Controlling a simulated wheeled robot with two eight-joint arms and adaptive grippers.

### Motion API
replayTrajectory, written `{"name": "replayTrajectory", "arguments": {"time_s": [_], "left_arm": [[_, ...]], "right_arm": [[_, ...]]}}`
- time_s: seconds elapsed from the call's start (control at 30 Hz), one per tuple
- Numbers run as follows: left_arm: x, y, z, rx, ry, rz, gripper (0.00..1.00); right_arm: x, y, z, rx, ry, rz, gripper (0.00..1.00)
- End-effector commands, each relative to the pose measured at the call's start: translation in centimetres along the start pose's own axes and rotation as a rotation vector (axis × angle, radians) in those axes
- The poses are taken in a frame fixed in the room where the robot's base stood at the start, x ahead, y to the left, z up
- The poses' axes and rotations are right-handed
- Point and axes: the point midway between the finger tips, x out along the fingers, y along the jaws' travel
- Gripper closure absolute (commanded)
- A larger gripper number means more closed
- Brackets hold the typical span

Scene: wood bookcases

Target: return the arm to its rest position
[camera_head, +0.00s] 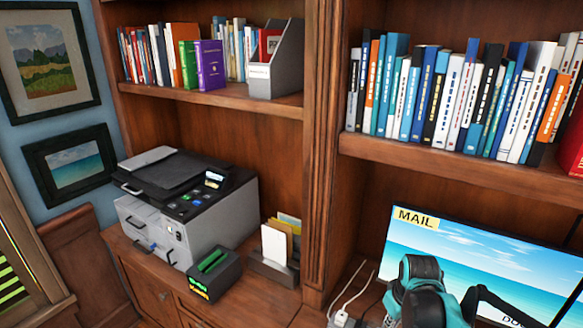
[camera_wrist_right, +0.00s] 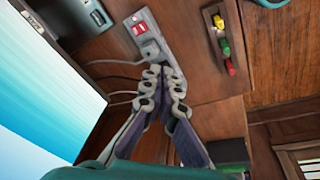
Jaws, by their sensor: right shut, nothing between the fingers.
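My right arm (camera_head: 425,290), teal and black, reaches up at the lower right of the head view, in front of the monitor. My right gripper (camera_wrist_right: 164,82) shows clearly in the wrist view. Its fingers are together with nothing between them. Beyond the fingertips is a power strip (camera_wrist_right: 142,28) with a red switch and plugged-in cables; I cannot tell the gap between them. My left gripper is in neither view.
The lit monitor (camera_head: 470,250) stands close behind my right arm; it also fills the left of the wrist view (camera_wrist_right: 40,90). A wooden holder with coloured items (camera_wrist_right: 222,45) lies beyond the gripper. A printer (camera_head: 185,205) and bookshelves (camera_head: 460,168) line the wall.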

Motion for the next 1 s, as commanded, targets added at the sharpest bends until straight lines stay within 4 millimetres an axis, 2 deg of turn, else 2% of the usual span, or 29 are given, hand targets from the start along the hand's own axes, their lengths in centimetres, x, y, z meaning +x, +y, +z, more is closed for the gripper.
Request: {"name": "replayTrajectory", "arguments": {"time_s": [0.03, 0.2, 0.33, 0.5, 0.7, 1.0], "left_arm": [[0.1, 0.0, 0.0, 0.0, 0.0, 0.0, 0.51], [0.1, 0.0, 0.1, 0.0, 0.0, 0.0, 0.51], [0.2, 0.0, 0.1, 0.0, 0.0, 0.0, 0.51], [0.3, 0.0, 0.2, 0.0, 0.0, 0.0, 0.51], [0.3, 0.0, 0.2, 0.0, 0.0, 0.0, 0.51], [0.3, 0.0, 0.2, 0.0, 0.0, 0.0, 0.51]], "right_arm": [[-1.4, -1.4, 0.8, 0.022, 0.032, 0.011, 1.0], [-4.8, -5.2, 3.2, 0.119, 0.148, 0.039, 1.0], [-6.2, -7.9, 5.5, 0.193, 0.24, 0.045, 1.0], [-6.8, -10.5, 7.9, 0.274, 0.339, 0.036, 1.0], [-6.8, -11.7, 9.1, 0.32, 0.396, 0.024, 1.0], [-6.8, -11.8, 9.2, 0.324, 0.401, 0.023, 1.0]]}}
